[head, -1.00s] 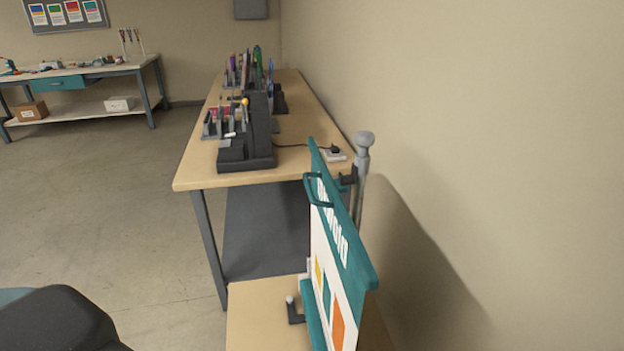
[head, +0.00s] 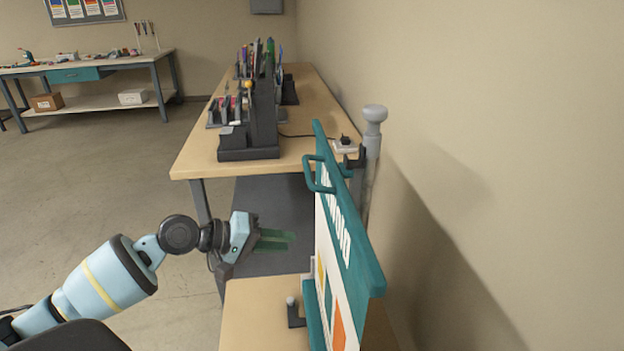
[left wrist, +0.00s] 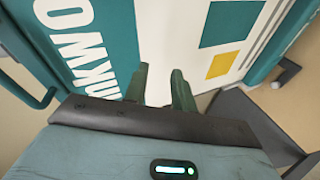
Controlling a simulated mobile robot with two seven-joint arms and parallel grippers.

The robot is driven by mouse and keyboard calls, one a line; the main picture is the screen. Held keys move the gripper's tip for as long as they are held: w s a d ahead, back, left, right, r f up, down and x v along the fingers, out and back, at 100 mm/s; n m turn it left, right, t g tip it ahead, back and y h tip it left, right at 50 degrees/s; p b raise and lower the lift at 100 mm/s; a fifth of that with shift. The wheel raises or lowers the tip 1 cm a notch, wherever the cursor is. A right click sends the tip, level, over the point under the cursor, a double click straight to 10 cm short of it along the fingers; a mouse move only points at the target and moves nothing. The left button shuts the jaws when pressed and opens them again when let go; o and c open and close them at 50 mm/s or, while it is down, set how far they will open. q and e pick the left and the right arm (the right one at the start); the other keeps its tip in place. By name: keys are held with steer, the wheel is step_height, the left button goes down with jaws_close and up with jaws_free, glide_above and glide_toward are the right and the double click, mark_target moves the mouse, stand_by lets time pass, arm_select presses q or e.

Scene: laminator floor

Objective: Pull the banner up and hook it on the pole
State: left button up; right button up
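The banner (head: 333,245) is a white sheet with teal, yellow and orange patches and a teal top with white lettering. It stands drawn up from its base at the right. A teal handle (head: 319,187) sticks out from its top bar (head: 345,215). The grey pole (head: 371,165) with a round knob stands just behind the bar, with a dark hook (head: 354,160) near its top. I cannot tell whether the bar sits on the hook. My left gripper (head: 290,241) is open and empty, left of and below the handle. The left wrist view shows its fingers (left wrist: 160,80) apart before the banner. My right gripper is not in view.
A wooden bench (head: 300,110) with a dark machine (head: 255,135) and racks runs along the wall behind. A lower wooden surface (head: 250,315) lies under the banner. The wall is close on the right. The floor (head: 90,200) at the left is clear.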

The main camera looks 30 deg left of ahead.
arm_select(q)
step_height(320, 180, up, 8)
steer(key=w+a+r+h+b, duration=0.1)
steer(key=n+h, duration=0.1)
steer(key=h, duration=0.1)
glide_toward(307, 166)
steer(key=r+x, duration=0.1)
steer(key=x, duration=0.2)
steer(key=shift+g, duration=0.4)
steer(key=x, duration=0.2)
steer(key=f+x, duration=0.1)
steer(key=x, duration=0.2)
steer(key=shift+w+p, duration=0.25)
steer(key=shift+p, duration=0.05)
steer(key=shift+x, duration=0.95)
steer(key=shift+f, duration=0.15)
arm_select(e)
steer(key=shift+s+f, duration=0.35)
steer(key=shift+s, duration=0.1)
arm_select(q)
jaws_close()
